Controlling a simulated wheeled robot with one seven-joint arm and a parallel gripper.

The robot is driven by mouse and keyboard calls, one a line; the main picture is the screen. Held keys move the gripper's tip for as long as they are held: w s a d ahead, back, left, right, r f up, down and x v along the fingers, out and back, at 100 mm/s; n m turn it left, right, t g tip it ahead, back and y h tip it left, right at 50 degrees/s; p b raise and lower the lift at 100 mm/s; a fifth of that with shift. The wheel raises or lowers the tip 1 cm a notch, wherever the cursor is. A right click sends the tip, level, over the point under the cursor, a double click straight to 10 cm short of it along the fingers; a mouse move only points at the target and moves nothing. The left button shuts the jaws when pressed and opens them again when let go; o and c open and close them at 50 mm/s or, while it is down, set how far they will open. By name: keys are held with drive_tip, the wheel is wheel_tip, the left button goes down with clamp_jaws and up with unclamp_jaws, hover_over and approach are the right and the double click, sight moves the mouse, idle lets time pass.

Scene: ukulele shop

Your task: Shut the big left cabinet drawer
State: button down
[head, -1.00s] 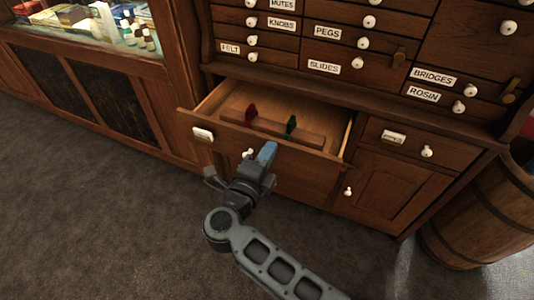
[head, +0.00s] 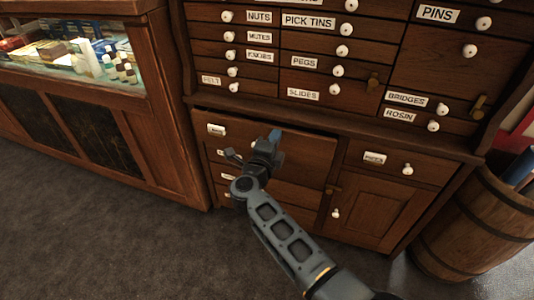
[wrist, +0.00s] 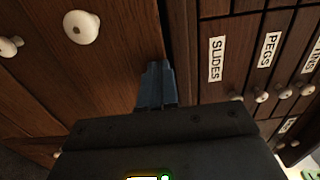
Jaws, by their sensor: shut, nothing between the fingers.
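The big left drawer (head: 300,158) is a wide brown wooden front with a blank-looking white label at its left end, low in the cabinet. Its inside no longer shows in the head view. The arm hides part of the front. In the wrist view, the shut fingers (wrist: 157,85) point at dark wood beside a white knob (wrist: 81,27).
Small labelled drawers (head: 312,75) rise above. A smaller drawer (head: 395,163) and a cupboard door (head: 375,205) are at right. A wooden barrel (head: 475,225) stands far right, a glass display case (head: 75,55) at left. Carpet (head: 110,240) in front is clear.

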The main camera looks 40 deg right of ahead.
drive_tip(key=x, duration=0.3)
drive_tip(key=shift+w+d, duration=0.1)
drive_tip(key=shift+d, duration=0.05)
drive_tip(key=shift+w+d+r, duration=0.1)
drive_tip(key=shift+w+d, duration=0.1)
drive_tip(key=shift+d, duration=0.1)
